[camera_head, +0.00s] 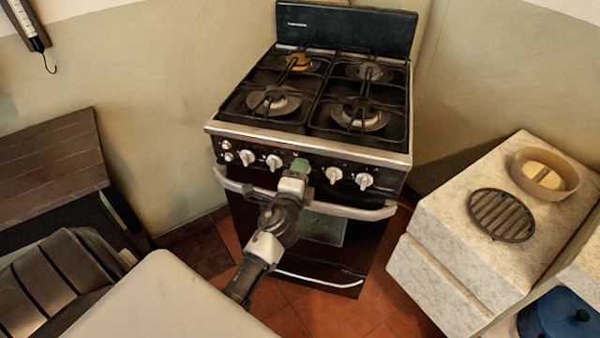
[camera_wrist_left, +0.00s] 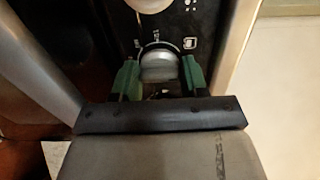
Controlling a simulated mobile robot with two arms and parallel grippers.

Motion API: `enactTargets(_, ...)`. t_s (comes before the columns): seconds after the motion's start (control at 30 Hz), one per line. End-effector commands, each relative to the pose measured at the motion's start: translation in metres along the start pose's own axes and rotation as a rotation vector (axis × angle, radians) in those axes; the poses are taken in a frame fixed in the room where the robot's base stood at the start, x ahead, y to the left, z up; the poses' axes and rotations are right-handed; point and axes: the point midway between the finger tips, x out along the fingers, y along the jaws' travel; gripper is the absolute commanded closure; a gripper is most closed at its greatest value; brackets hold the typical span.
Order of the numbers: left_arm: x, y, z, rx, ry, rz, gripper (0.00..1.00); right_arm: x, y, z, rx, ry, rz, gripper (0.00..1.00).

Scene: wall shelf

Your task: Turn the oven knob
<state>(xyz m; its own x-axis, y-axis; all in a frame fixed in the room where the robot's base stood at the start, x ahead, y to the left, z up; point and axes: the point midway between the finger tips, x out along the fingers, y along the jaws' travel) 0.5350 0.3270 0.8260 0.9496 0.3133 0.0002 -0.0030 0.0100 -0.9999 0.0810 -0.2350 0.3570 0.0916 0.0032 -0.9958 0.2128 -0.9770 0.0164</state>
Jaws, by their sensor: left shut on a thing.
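The oven knob (camera_wrist_left: 158,66) is silver-grey and sits on the black front panel, with small white markings beside it in the left wrist view. My left gripper (camera_wrist_left: 159,76) has green fingers, one on each side of this knob, and is shut on it. In the head view my left gripper (camera_head: 299,167) is at the middle of the knob row and hides the knob it holds. The stove (camera_head: 310,135) has a silver front edge and other knobs show on both sides of the gripper, such as one on the right (camera_head: 364,181). My right gripper is not in view.
A silver oven door handle (camera_head: 350,212) runs across just below the knobs. In the left wrist view another knob (camera_wrist_left: 150,4) is close by. A stone counter (camera_head: 450,235) with a grate (camera_head: 501,215) and a bowl (camera_head: 545,174) stands right. A wooden surface (camera_head: 50,165) is at left.

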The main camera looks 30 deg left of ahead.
Motion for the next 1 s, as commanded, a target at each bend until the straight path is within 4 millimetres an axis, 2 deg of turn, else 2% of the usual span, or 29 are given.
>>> enactTargets(0.33,0.0,0.001,0.0,0.007,0.001,0.001,0.8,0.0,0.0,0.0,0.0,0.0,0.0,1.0)
enactTargets(0.37,0.0,0.001,0.0,0.007,0.001,0.001,0.54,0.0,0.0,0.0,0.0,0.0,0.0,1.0)
enactTargets(0.5,0.0,0.001,0.0,0.006,0.001,0.001,0.33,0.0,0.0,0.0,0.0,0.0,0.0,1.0)
enactTargets(0.83,-0.003,0.001,0.0,0.004,0.001,0.001,0.32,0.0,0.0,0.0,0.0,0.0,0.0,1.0)
enactTargets(1.0,-0.027,0.002,0.0,0.005,0.001,0.003,0.32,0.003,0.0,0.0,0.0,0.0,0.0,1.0)
